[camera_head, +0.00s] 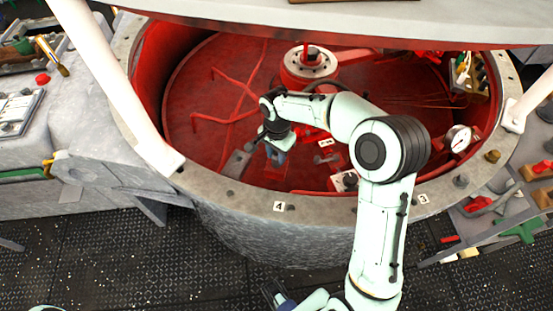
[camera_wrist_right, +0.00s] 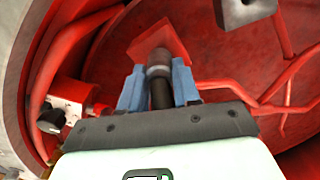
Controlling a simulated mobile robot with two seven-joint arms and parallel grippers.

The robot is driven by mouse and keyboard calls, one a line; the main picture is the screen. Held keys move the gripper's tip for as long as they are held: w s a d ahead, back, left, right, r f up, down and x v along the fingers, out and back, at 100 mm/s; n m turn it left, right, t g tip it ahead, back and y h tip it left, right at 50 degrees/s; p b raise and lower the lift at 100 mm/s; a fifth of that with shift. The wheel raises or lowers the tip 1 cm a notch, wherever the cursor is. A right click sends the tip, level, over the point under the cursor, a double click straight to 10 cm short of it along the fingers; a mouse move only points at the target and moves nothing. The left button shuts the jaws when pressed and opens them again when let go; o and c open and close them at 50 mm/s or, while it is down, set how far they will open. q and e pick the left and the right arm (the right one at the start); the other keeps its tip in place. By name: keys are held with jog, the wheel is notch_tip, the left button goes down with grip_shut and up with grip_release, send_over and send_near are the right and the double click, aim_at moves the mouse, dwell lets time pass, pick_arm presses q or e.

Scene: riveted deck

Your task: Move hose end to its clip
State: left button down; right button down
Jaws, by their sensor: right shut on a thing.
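My right gripper (camera_head: 277,156) is low inside the round red well. In the right wrist view its two blue fingers (camera_wrist_right: 158,88) are shut on a dark cylindrical hose end (camera_wrist_right: 159,63) with a grey band. The hose end points away from the wrist, over a small red square block (camera_wrist_right: 176,36); whether it touches the block I cannot tell. I cannot clearly make out the clip. A black hose arc (camera_head: 325,84) shows behind the right wrist. What seems to be my left gripper (camera_head: 277,294) is at the bottom edge, partly cut off.
The well's thick grey rim (camera_head: 240,197) carries number tags. A red hub (camera_head: 309,64), thin red pipes (camera_head: 232,100) and a round gauge (camera_head: 458,139) stand inside. White posts (camera_head: 120,90) cross the rim. Loose tools lie outside at the right.

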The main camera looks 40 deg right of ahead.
pick_arm(q)
jog(key=shift+r, duration=0.1)
pick_arm(e)
jog(key=shift+r, duration=0.15)
